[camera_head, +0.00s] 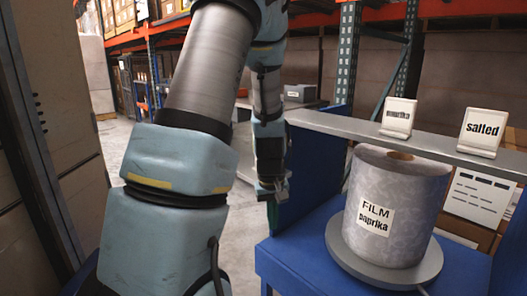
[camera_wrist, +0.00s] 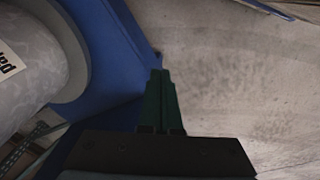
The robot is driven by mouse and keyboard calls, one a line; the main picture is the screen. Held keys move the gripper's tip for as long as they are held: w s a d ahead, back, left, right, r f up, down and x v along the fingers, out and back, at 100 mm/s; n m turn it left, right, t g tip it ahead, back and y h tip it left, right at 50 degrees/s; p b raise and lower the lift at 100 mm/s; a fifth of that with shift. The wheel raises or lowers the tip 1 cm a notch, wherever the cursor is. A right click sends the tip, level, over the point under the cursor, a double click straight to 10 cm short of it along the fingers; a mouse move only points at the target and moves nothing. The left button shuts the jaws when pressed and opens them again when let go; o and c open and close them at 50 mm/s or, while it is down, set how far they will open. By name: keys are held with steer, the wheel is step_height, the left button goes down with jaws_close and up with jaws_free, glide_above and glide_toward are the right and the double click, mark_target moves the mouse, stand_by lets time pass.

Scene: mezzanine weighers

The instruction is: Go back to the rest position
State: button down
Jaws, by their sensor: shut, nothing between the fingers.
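My gripper (camera_head: 273,197) hangs at the end of my arm, left of the blue stand (camera_head: 313,238) in the head view. In the wrist view my gripper's dark green fingers (camera_wrist: 161,78) are together with nothing between them, over the floor beside the stand's blue edge. A grey film roll (camera_head: 397,205) labelled "FILM paprika" stands upright on a round grey plate (camera_head: 350,262) on the stand. The roll also shows at the left of the wrist view (camera_wrist: 35,65). My gripper is apart from the roll.
A grey shelf (camera_head: 345,127) above the stand holds a "paprika" sign (camera_head: 398,118) and a "salted" sign (camera_head: 482,133). A white notice (camera_head: 478,198) is behind the roll. Racks with boxes (camera_head: 125,14) stand at the back. Tall panels (camera_head: 45,130) close the left side. Open floor (camera_head: 245,225) lies left of the stand.

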steer(key=s+a+r+m, duration=0.3)
steer(key=s+a+r, duration=0.5)
steer(key=s+a, duration=0.15)
step_height(320, 180, up, 18)
steer(key=p, duration=1.8)
steer(key=shift+w+t, duration=0.25)
steer(key=shift+t, duration=0.05)
